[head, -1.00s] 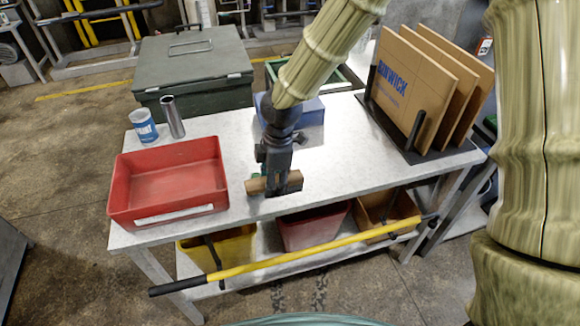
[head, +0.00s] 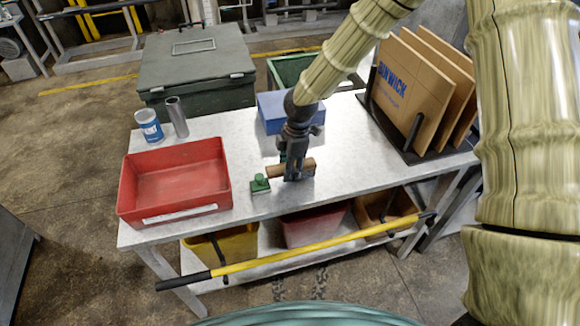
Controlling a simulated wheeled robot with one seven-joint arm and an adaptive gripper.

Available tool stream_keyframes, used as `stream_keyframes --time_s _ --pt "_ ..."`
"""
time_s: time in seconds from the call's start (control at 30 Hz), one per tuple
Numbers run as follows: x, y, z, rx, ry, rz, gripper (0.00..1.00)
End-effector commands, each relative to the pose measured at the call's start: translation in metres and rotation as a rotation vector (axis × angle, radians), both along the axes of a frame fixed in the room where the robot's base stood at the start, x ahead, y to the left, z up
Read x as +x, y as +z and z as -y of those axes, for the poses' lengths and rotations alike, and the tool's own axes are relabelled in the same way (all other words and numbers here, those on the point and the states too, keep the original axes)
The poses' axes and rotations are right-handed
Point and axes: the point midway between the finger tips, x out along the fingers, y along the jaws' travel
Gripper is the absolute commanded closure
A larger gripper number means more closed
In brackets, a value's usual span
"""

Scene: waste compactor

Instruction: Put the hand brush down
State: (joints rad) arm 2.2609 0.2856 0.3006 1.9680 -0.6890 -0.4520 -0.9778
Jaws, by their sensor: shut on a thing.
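The hand brush (head: 276,171), a brown wooden bar, is held crosswise in my gripper (head: 295,176). My gripper points down over the white table (head: 222,252) and is shut on the brush. The jaws cover the middle of the brush, and a brown end shows on each side. The brush is low over the table top, right of the red tray; I cannot tell whether it touches the table.
A small green object (head: 260,184) stands just left of the brush. The red tray (head: 175,183), a blue-and-white can (head: 149,125), a metal cup (head: 176,117), a blue box (head: 272,112) and a cardboard rack (head: 408,90) are on the table. The table right of my gripper is clear.

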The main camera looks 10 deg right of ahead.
Motion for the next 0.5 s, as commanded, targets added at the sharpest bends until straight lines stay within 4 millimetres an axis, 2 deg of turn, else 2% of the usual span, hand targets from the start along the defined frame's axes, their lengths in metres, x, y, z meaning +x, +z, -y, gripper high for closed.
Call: stream_keyframes --time_s 0.47,0.5 --pt "0.0002 -0.0094 -0.0004 0.000 0.000 0.001 1.00" --pt "0.0003 -0.0089 -0.0004 0.000 0.000 0.001 0.60"
